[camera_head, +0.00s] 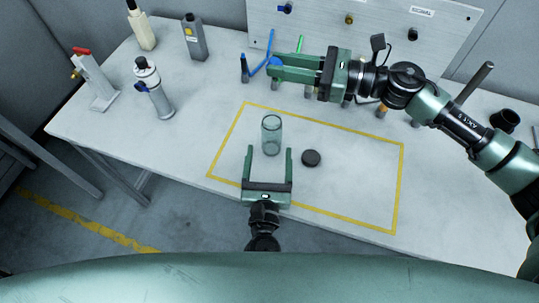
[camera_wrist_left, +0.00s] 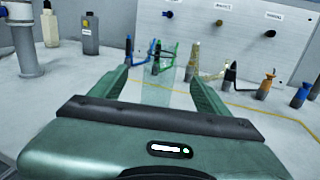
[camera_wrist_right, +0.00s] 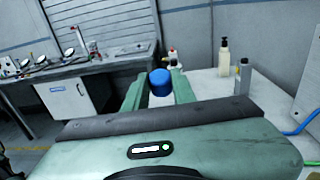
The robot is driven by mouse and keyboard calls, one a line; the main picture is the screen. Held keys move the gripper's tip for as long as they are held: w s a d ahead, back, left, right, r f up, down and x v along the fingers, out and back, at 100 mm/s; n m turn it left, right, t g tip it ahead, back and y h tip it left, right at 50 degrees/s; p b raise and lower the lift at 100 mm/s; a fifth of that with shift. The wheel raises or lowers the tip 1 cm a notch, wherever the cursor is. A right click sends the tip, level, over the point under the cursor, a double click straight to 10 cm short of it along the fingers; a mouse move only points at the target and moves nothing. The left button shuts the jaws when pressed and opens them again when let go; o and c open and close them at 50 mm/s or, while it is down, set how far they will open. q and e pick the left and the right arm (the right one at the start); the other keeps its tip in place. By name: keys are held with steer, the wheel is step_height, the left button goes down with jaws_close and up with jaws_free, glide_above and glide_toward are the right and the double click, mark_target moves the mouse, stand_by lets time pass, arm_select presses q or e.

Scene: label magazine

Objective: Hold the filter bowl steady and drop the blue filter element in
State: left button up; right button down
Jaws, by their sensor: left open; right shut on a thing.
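The clear filter bowl (camera_head: 271,135) stands upright inside the yellow outline on the table. My left gripper (camera_head: 269,149) is open, low over the table on the bowl's near side. In the left wrist view the see-through bowl (camera_wrist_left: 158,88) shows between its spread fingers; I cannot tell whether they touch it. My right gripper (camera_head: 273,66) is shut on the blue filter element (camera_head: 277,61), behind the bowl and apart from it. The right wrist view shows the blue element (camera_wrist_right: 160,82) between the fingertips.
A black round cap (camera_head: 311,158) lies right of the bowl. Several bottles and filter housings (camera_head: 154,88) stand at the left. A panel with knobs (camera_head: 360,30) stands at the back, with tools (camera_head: 300,45) before it. The outlined area's right part is clear.

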arm_select(q)
steer(key=w, duration=1.2)
steer(key=shift+d, duration=0.4)
steer(key=c, duration=1.5)
steer(key=shift+c, duration=0.2)
arm_select(e)
glide_above(281, 125)
steer(key=shift+a+f, duration=0.1)
steer(key=shift+f, duration=6.4)
steer(key=c, duration=1.1)
jaws_free()
